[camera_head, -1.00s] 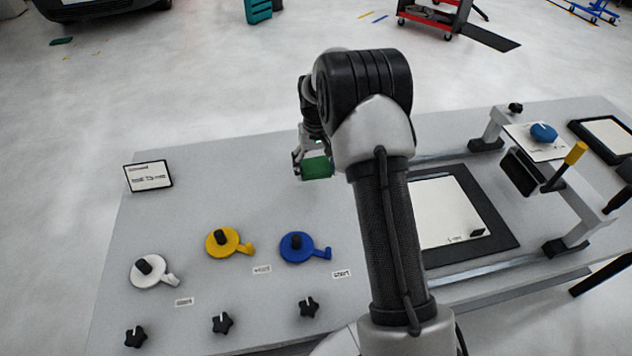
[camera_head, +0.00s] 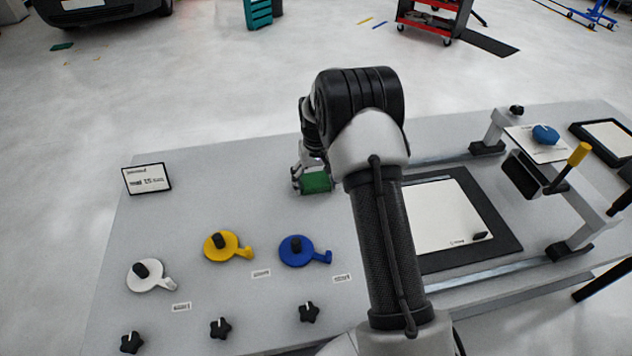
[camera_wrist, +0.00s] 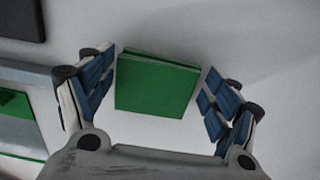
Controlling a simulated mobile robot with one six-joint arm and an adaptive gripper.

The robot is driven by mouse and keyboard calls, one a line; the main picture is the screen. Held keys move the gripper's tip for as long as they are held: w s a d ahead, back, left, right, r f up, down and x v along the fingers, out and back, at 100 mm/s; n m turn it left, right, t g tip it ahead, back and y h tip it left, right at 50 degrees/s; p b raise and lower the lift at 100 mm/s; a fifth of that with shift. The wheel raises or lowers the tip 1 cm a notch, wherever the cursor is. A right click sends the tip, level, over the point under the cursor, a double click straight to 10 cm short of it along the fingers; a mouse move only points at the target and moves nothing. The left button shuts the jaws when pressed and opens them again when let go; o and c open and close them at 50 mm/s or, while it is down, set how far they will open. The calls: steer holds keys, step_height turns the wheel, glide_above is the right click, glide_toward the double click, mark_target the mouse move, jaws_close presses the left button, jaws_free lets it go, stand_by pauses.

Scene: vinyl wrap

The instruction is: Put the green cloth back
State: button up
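The green cloth (camera_head: 316,182) is a folded, block-like pad at the back middle of the grey table. In the wrist view, the green cloth (camera_wrist: 156,86) lies between the two fingers, slightly turned. My gripper (camera_head: 312,180) is low at the table, around the cloth. In the wrist view, my gripper (camera_wrist: 160,85) has blue-padded fingers apart, one on each side, with narrow gaps showing beside the cloth. The cloth appears to rest on the table top, though its underside is hidden.
White (camera_head: 151,275), yellow (camera_head: 226,247) and blue (camera_head: 297,251) handled discs lie front left. A small sign (camera_head: 147,179) stands at the left. A black-framed panel (camera_head: 500,236) and a bridge-like frame (camera_head: 583,217) are on the right. An unidentified green surface (camera_wrist: 18,132) shows in the wrist view.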

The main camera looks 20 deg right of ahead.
steer(key=shift+o, duration=0.9)
steer(key=shift+r, duration=0.1)
step_height(320, 180, up, 12)
steer(key=p, duration=0.3)
step_height(320, 180, up, 10)
steer(key=t, duration=0.1)
glide_above(316, 183)
steer(key=s+a, duration=0.3)
steer(key=s, duration=0.2)
steer(key=s+a+r+n+t, duration=0.1)
steer(key=s+a+r, duration=0.4)
steer(key=s+r, duration=0.4)
steer(key=s+a+n+t, duration=0.1)
steer(key=s+a, duration=0.3)
steer(key=s, duration=1.7)
steer(key=shift+s+f+t, duration=0.2)
steer(key=shift+f+t, duration=0.05)
steer(key=shift+t, duration=0.55)
